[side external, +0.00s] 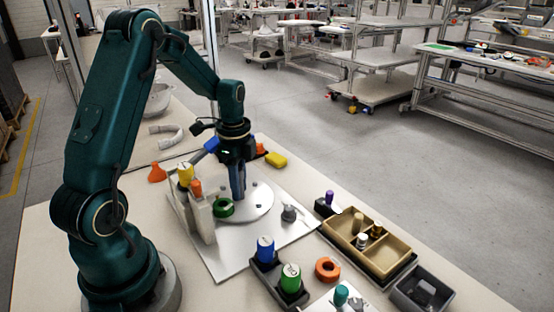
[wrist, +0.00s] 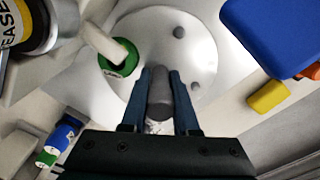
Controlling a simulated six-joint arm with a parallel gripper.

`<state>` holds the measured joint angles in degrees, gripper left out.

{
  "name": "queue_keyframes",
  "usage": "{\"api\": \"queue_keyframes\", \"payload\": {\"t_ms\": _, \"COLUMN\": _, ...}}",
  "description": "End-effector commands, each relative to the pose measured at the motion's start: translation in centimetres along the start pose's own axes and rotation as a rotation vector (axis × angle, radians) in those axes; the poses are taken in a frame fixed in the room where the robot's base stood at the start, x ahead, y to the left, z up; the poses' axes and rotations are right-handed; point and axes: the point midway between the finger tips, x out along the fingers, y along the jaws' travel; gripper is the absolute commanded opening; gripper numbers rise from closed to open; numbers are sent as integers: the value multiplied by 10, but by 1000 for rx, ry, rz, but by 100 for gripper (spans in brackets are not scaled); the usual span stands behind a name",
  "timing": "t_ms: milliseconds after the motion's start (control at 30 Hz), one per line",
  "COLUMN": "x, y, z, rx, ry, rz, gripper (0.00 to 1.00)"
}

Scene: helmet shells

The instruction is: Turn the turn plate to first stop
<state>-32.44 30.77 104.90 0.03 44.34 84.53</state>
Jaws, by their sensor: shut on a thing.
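The turn plate (side external: 258,205) is a pale round disc on a light square base board (side external: 220,262). In the wrist view the plate (wrist: 140,32) shows small grey studs on its face. My gripper (side external: 238,196) points down over the plate. In the wrist view my gripper (wrist: 160,80) is shut on a grey upright peg (wrist: 160,92) at the plate's near side. A green ring-shaped part (side external: 223,208) sits at the plate's left edge; in the wrist view a pale bar reaches to it. The peg's foot is partly hidden by the fingers.
Yellow (side external: 186,174) and orange (side external: 196,187) containers stand left of the plate by a pale upright block. Blue (side external: 265,248) and green (side external: 290,278) bottles stand in front. A tan divided tray (side external: 380,262) lies at right. A yellow block (side external: 277,160) lies behind.

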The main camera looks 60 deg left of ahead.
Motion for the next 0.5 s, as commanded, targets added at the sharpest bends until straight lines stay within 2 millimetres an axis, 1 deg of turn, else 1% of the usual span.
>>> {"api": "queue_keyframes", "payload": {"t_ms": 500, "x": -2, "y": -1, "z": -2, "rx": 237, "ry": 4, "rz": -4, "gripper": 0}}
